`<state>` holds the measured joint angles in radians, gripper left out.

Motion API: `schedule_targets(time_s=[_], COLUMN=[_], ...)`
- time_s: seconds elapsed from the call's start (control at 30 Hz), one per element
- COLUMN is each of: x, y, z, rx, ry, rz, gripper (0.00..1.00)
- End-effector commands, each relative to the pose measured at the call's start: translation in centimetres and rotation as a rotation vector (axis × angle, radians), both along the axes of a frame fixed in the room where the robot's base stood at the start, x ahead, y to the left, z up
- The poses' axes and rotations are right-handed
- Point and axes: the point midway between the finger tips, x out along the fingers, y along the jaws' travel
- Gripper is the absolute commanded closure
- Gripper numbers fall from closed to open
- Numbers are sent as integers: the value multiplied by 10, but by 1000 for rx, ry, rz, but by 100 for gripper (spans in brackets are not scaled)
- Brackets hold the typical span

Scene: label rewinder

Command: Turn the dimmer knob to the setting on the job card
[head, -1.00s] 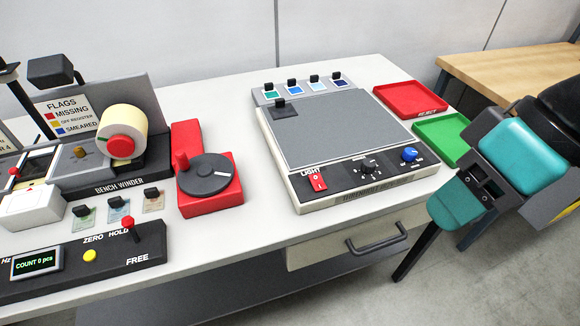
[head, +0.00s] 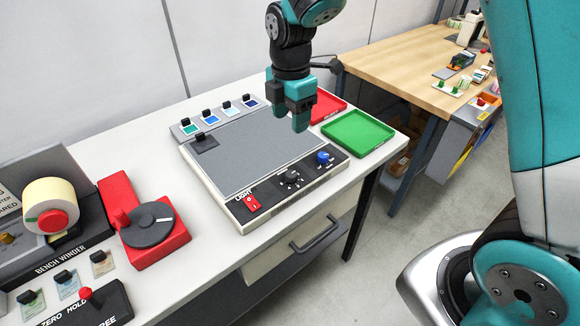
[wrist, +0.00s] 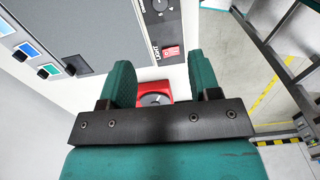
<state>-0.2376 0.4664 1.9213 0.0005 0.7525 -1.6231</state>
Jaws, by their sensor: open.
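The light box (head: 212,205) has a front panel with a red LIGHT switch (head: 252,203), a black knob (head: 291,177) with marks around it, and a blue knob (head: 323,157). I cannot read which knob is the dimmer. My gripper (head: 296,120) is open and empty, above the right part of the box, apart from the knobs. In the wrist view my gripper (wrist: 160,78) has its fingers spread, with the black knob (wrist: 160,6) at the top edge and the red switch (wrist: 171,50) below it. I cannot make out a job card.
A green tray (head: 358,131) and a red tray (head: 327,104) stand right of the box. A red unit with a black dial (head: 148,225) and the bench winder (head: 60,262) stand left. The bench's front edge and a drawer handle (head: 315,233) lie below the panel.

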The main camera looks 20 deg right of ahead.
Motion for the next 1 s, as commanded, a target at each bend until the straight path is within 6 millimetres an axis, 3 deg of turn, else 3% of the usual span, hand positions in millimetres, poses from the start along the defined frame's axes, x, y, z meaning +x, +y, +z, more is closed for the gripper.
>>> schedule_targets(time_s=[0.17, 0.7, 1.0], x=[-1, -2, -1], y=[0, 0, 0], z=[-25, -143, -170], rx=[-2, -1, -1], ry=[7, 7, 2], rz=[5, 3, 3], gripper=[43, 43, 43])
